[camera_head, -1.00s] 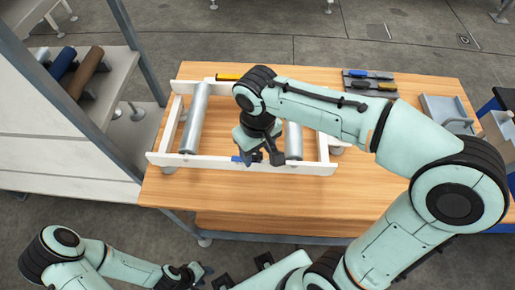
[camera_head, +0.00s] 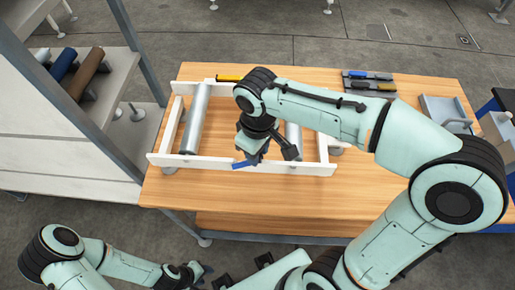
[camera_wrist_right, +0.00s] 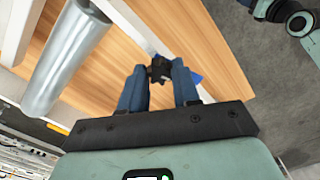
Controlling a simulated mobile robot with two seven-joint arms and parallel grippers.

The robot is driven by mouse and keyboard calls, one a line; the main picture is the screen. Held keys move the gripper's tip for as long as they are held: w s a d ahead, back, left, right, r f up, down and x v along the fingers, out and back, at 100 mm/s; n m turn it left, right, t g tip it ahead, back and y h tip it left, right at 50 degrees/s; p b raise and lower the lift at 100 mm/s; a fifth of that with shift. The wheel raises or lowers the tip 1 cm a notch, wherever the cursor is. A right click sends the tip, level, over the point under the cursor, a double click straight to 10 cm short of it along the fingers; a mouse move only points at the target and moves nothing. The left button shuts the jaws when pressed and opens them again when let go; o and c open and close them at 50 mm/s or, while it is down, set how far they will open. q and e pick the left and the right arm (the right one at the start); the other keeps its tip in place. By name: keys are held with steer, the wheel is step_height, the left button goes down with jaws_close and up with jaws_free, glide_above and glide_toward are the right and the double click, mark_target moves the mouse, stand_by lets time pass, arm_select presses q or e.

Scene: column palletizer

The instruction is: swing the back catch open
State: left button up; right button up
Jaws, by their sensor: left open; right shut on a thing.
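A white frame (camera_head: 184,160) with grey rollers (camera_head: 195,118) lies on the wooden table. My right gripper (camera_head: 254,156) is at the frame's near rail, beside a blue lever-like catch (camera_head: 243,164) that sticks out at an angle past the rail. A yellow and black part (camera_head: 228,77) is at the far rail. My left gripper (camera_head: 197,274) is open and empty, low in front of the table.
Tools (camera_head: 370,80) lie at the table's back right. A grey tray (camera_head: 446,112) is at the right edge. A shelf (camera_head: 115,75) with coloured rolls stands at the left. The table front (camera_head: 255,215) is clear.

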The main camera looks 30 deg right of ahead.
arm_select(q)
steer(key=shift+w+r+p, duration=0.35)
steer(key=shift+r, duration=0.2)
arm_select(e)
steer(key=n, duration=0.7)
steer(key=shift+r, duration=0.1)
steer(key=o, duration=1.1)
steer(key=shift+c, duration=0.2)
arm_select(q)
steer(key=w+r+p, duration=0.2)
steer(key=r, duration=0.1)
steer(key=shift+w, duration=0.3)
arm_select(e)
step_height(320, 180, up, 13)
steer(key=shift+r, duration=0.15)
arm_select(q)
steer(key=shift+f, duration=0.1)
